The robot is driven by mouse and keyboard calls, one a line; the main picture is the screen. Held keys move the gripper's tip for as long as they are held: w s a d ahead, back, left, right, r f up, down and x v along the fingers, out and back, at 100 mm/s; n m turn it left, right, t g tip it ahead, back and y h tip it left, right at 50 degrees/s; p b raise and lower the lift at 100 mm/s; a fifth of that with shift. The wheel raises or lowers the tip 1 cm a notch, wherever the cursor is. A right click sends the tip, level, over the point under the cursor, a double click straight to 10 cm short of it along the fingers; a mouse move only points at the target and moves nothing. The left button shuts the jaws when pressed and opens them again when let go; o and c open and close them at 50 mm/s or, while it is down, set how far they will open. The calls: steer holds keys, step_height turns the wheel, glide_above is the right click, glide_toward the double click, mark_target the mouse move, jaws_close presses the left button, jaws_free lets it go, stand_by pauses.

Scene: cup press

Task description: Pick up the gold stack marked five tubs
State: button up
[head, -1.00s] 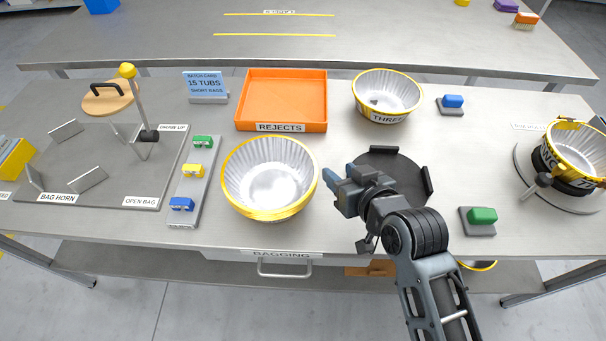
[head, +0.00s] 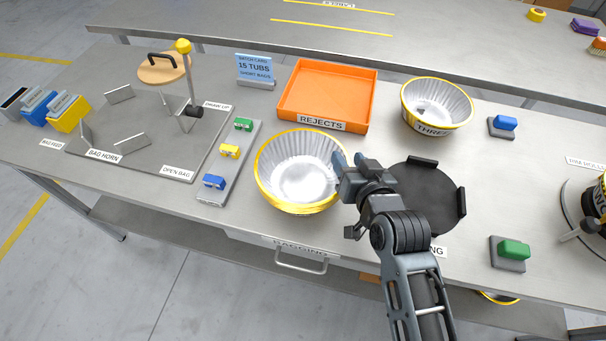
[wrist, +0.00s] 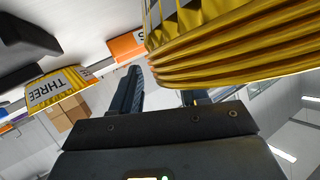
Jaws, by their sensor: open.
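A large gold-rimmed stack of fluted tubs (head: 294,201), silvery inside, stands upright on the bench left of my gripper; no number shows on it. Another gold stack (head: 436,105), labelled THREE, stands farther back; in the wrist view its label (wrist: 47,91) shows at left. My gripper (head: 349,162) is open and empty at the near stack's right side, one finger overlapping its rim in the head view. In the wrist view the near stack's gold layered side (wrist: 235,55) fills the upper right, just beyond one finger. I cannot tell whether they touch.
A black round plate with upright tabs (head: 426,200) lies right of my gripper. An orange REJECTS tray (head: 328,92) is behind the near stack. A strip of coloured clips (head: 229,160) and the bag horn board (head: 150,150) are left. A green button (head: 513,249) is at right.

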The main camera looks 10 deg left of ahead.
steer(key=shift+w+a+f, duration=0.2)
steer(key=shift+w, duration=0.15)
jaws_close()
stand_by(0.4)
